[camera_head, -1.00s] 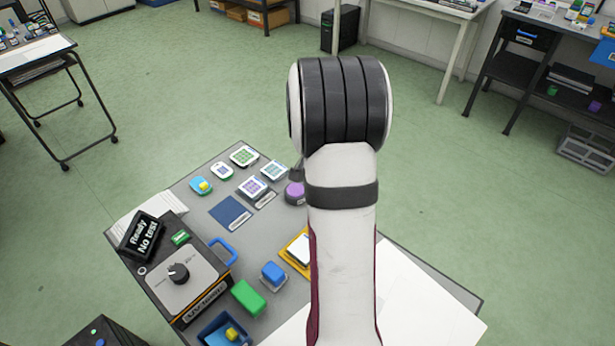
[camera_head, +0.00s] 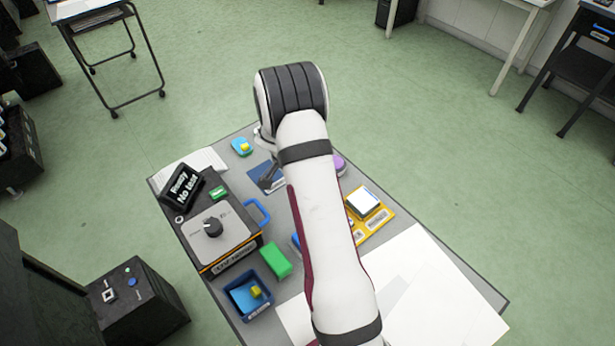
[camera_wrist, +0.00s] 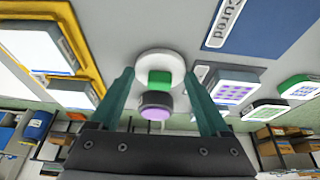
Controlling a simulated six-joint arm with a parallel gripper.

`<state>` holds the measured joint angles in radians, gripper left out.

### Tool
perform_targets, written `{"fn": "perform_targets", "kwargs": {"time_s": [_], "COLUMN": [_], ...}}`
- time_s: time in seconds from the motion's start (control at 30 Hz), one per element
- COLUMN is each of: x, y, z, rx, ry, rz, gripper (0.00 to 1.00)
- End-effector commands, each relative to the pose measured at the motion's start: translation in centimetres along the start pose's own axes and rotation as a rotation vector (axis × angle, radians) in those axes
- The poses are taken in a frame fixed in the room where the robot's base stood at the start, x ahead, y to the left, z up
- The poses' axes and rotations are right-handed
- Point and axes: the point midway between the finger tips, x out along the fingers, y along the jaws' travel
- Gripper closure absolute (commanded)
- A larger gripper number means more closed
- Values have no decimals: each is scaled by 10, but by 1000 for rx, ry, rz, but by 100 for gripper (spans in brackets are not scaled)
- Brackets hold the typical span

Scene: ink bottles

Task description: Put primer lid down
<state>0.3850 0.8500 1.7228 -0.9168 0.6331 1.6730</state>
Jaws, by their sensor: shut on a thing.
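My gripper (camera_wrist: 160,74) has its two teal fingers on either side of a white round lid (camera_wrist: 160,58) with a green block in its middle, and is shut on it. In the head view part of my gripper (camera_head: 270,175) shows beside the blue mat (camera_head: 254,172); the arm hides the rest and the lid. The mat, marked "Cured", also shows at the upper right of the wrist view (camera_wrist: 265,22). A dark pot with a purple top (camera_wrist: 155,113) shows just below the lid in the wrist view. It stands right of the arm in the head view (camera_head: 338,163).
Right of the arm is a yellow tray (camera_head: 380,207) with a white pad. A machine with a dial (camera_head: 215,235), a green block (camera_head: 275,261) and a blue bin (camera_head: 240,300) are at left. Several patterned stamps (camera_wrist: 235,92) stand right of the gripper in the wrist view.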

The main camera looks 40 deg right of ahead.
Motion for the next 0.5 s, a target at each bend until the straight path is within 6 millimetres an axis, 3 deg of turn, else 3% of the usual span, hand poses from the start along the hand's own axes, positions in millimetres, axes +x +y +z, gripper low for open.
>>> {"fn": "perform_targets", "kwargs": {"time_s": [0.27,0.3,0.4,0.5], "x": [2,2,2,2], "y": [0,0,0,0], "z": [1,0,0,0], "rx": [-1,0,0,0], "ry": [0,0,0,0], "rz": [-1,-1,-1,-1], "gripper": [72,15,0,0]}}
